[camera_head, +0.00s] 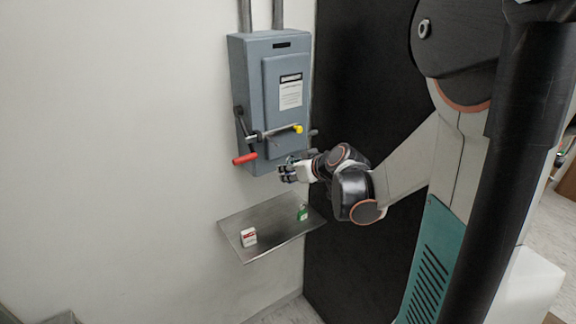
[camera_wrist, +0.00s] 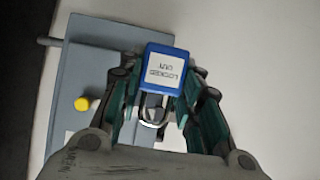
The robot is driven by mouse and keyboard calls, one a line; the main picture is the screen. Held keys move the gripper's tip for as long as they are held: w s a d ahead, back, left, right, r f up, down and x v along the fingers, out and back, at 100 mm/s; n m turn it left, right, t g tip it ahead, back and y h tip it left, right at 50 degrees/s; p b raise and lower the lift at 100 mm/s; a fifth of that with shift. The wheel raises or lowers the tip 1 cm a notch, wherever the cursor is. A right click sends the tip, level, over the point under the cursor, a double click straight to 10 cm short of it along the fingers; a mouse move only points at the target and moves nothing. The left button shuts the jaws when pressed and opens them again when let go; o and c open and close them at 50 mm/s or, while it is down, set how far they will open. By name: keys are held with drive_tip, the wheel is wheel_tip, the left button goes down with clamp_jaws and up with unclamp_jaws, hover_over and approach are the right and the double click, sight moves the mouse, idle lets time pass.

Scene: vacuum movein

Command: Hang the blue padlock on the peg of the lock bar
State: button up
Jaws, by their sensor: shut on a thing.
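My gripper (camera_head: 285,173) is shut on the blue padlock (camera_wrist: 163,68). In the wrist view the padlock sits between the two fingertips, its white label facing the camera and its metal shackle (camera_wrist: 153,113) toward the palm. In the head view the padlock is too small and covered to make out clearly. The lock bar (camera_head: 275,133) sticks out from the grey switch box, with a yellow tip (camera_head: 298,129). A yellow end (camera_wrist: 82,104) also shows left of my gripper in the wrist view. My gripper is below the bar in the head view, apart from it.
The grey switch box (camera_head: 246,80) is on the wall, with a red-gripped lever (camera_head: 245,158) at its lower left. Below is a metal shelf (camera_head: 268,234) with a green padlock (camera_head: 302,212) and a red-and-white item (camera_head: 249,237). A dark panel (camera_head: 350,60) stands right of the box.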

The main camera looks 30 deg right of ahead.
wheel_tip(320, 180, up, 4)
drive_tip(key=s+p, duration=0.2)
drive_tip(key=p, duration=0.1)
drive_tip(key=w+f+b, duration=0.1)
drive_tip(key=w+f, duration=0.1)
drive_tip(key=w, duration=0.8)
drive_tip(key=shift+a+f, duration=0.15)
drive_tip(key=shift+a, duration=0.15)
idle(0.8)
drive_tip(key=shift+w, duration=0.1)
idle(0.5)
drive_tip(key=o, duration=1.2)
drive_tip(key=shift+c, duration=0.2)
drive_tip(key=v, duration=1.2)
